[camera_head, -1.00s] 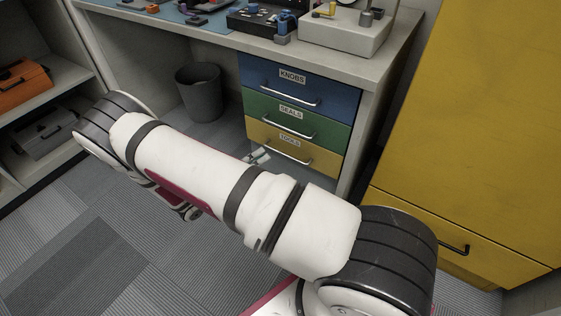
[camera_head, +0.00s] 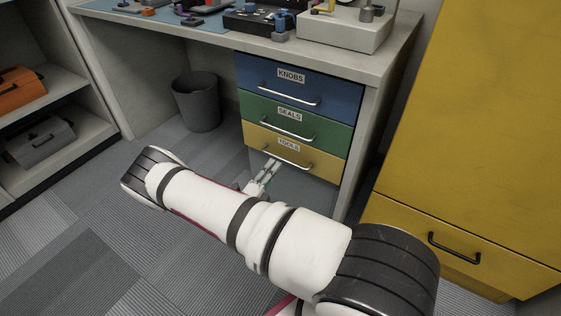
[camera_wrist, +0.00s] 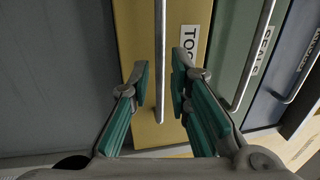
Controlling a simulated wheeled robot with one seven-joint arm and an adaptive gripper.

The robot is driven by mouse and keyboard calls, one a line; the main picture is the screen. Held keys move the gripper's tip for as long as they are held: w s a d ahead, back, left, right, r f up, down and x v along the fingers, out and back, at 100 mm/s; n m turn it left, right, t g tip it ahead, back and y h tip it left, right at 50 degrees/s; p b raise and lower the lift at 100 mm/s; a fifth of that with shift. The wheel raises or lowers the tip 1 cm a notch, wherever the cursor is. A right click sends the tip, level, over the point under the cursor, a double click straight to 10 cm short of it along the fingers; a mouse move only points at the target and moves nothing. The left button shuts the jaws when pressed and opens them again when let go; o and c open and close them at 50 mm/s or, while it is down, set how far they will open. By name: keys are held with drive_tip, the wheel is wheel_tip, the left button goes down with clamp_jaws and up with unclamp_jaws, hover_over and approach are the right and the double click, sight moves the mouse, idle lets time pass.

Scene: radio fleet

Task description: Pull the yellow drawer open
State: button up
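The yellow drawer (camera_head: 294,147), labelled TOOLS, is the lowest of three drawers under the desk and looks closed. Its silver bar handle (camera_head: 288,158) runs across its front. My gripper (camera_head: 268,168) is at the left part of that handle. In the wrist view, the yellow drawer (camera_wrist: 152,100) faces the camera and its handle (camera_wrist: 160,70) stands between the two open fingers of my gripper (camera_wrist: 160,78). There is a gap between each fingertip and the bar. My forearm hides some of the floor before the drawers.
The green SEALS drawer (camera_head: 300,122) and blue KNOBS drawer (camera_head: 310,88) sit above, both with bar handles. A grey bin (camera_head: 197,102) stands left of the drawers. A big yellow cabinet (camera_head: 470,130) with a black handle stands at the right. Open floor lies at the lower left.

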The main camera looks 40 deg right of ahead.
sight(281, 159)
drive_tip(key=shift+b+x, duration=0.5)
drive_tip(key=shift+x, duration=2.1)
clamp_jaws()
